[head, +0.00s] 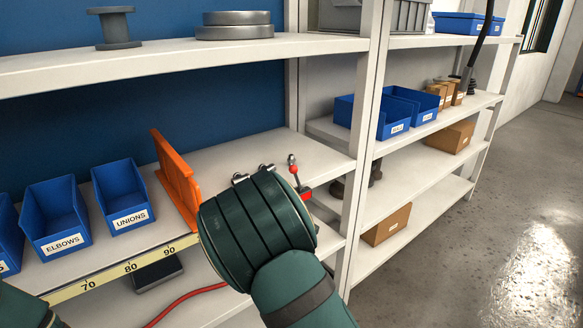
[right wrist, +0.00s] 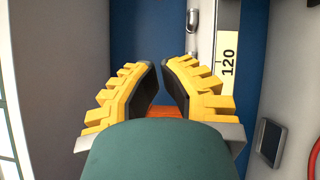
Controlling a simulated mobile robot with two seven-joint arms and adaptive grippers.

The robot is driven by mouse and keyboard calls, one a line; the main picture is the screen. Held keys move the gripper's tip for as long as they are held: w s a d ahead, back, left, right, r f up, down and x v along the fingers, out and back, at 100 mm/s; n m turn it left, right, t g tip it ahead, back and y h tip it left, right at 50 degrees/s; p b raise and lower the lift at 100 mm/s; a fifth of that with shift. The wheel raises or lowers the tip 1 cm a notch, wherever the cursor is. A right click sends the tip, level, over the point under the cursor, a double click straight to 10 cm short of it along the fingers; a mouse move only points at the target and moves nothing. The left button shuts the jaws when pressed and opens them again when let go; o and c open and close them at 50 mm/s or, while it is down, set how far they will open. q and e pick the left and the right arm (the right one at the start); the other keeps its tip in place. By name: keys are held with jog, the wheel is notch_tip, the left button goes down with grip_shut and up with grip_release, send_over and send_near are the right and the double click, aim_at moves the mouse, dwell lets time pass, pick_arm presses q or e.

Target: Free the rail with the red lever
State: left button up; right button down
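A red lever (head: 305,194) shows just right of my right wrist in the head view, by the shelf's front edge. The yellow rail (head: 130,268) with black numbers runs along that edge; its 120 mark (right wrist: 227,62) shows in the right wrist view. In the head view my right wrist covers my right gripper. In the right wrist view the right gripper (right wrist: 160,66) has yellow fingers with black pads, tips apart, with a narrow gap. Something orange (right wrist: 172,111) shows between the fingers near the palm; contact is unclear. My left gripper is out of view.
An orange divider (head: 175,180) stands on the shelf beside the blue UNIONS bin (head: 122,198) and the ELBOWS bin (head: 56,218). A rod with a red ball (head: 294,169) rises behind my wrist. A shelf post (head: 363,130) stands right. A red hose (head: 185,300) hangs below.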

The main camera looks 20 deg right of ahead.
jog(key=shift+s, duration=0.15)
jog(key=d+p+x, duration=0.1)
jog(key=d+x, duration=0.1)
jog(key=x, duration=1.1)
jog(key=shift+s+d+r+p, duration=0.15)
jog(key=shift+s+d+p, duration=0.1)
jog(key=shift+s+p, duration=0.1)
jog(key=shift+d, duration=0.1)
jog(key=shift+d+r+m, duration=0.25)
jog(key=shift+m, duration=0.15)
